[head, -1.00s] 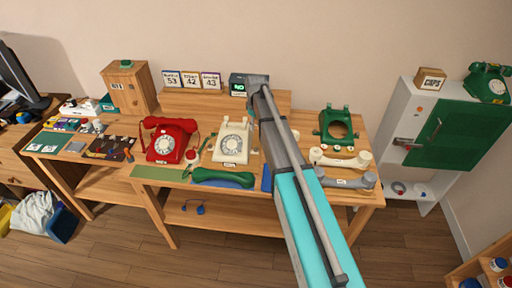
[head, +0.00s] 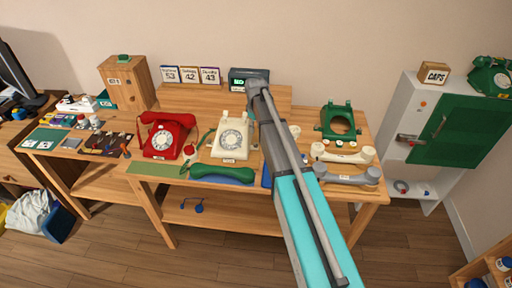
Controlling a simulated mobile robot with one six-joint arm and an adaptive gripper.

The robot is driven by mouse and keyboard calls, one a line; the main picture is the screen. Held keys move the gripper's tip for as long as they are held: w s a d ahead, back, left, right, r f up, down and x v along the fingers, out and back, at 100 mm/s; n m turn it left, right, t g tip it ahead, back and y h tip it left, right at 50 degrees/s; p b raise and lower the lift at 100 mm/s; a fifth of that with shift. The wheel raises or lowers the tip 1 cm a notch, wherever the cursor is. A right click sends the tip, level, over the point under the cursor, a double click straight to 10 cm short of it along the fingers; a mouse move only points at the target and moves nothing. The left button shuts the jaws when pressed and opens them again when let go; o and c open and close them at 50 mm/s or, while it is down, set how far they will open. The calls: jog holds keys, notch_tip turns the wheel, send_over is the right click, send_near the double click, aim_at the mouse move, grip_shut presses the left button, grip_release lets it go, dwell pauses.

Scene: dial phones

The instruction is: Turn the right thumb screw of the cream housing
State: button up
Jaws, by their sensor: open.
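The cream housing (head: 231,136) is a cream dial phone body, standing upright near the middle of the wooden workbench, without a handset on it. Its round dial faces me. Its thumb screws are too small to make out, and its right edge lies close to my arm. My arm reaches up from the bottom right, and its far grey joint is above and to the right of the housing. My gripper does not show; the arm seems to hide it, so I cannot tell whether it touches the housing.
A red phone (head: 168,136) stands left of the housing. A green handset (head: 222,173) lies in front. A green housing (head: 340,122), a cream handset (head: 343,153) and a grey handset (head: 347,174) are on the right. A small display box (head: 237,77) stands behind on the raised shelf.

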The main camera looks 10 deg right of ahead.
aim_at(256, 144)
jog(key=shift+f+b, duration=4.4)
jog(key=shift+f, duration=0.25)
grip_shut()
